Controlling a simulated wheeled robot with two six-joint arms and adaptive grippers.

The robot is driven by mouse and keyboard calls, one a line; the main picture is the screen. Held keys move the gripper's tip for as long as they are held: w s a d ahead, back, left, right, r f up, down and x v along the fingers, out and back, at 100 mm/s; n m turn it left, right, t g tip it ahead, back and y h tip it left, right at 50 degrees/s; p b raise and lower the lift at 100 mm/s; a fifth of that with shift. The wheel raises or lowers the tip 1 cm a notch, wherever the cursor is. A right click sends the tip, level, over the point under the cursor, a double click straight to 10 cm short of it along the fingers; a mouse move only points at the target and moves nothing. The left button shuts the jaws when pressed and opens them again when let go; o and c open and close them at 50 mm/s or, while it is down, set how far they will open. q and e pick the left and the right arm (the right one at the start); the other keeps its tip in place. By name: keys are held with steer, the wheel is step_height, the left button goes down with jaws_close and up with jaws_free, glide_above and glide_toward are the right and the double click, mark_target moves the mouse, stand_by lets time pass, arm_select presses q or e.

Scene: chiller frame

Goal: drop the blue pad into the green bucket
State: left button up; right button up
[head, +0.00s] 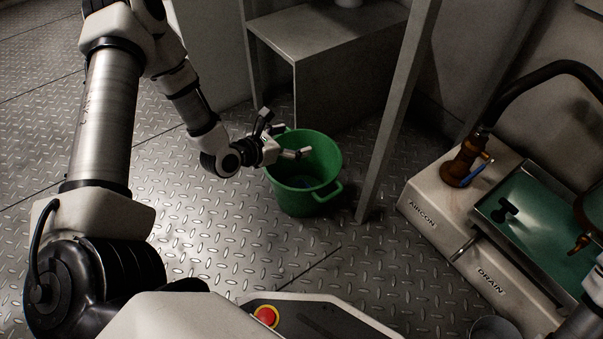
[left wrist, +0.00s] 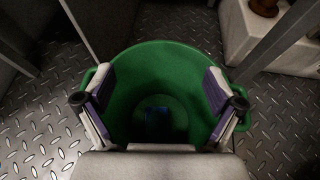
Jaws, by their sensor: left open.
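The green bucket (head: 300,198) stands on the metal floor, upright, with a side handle. In the left wrist view the bucket (left wrist: 165,53) opens right below my gripper. A blue patch, which looks like the blue pad (left wrist: 157,117), lies at the bottom inside the bucket, dim in shadow. In the head view only a faint bluish spot shows inside the bucket. My left gripper (head: 284,134) is open and empty over the bucket's rim. Its two fingers are wide apart in the left wrist view (left wrist: 160,100). My right gripper is not in view.
A grey shelf unit (head: 330,36) stands behind the bucket, with a slanting post (head: 398,110) just right of it. A pale plinth (head: 432,205) with a green tray, brown valve and black hose is at the right. Floor left of the bucket is clear.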

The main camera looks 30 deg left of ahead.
arm_select(q)
steer(key=v, duration=0.7)
steer(key=shift+s, duration=0.2)
steer(key=shift+r, duration=0.1)
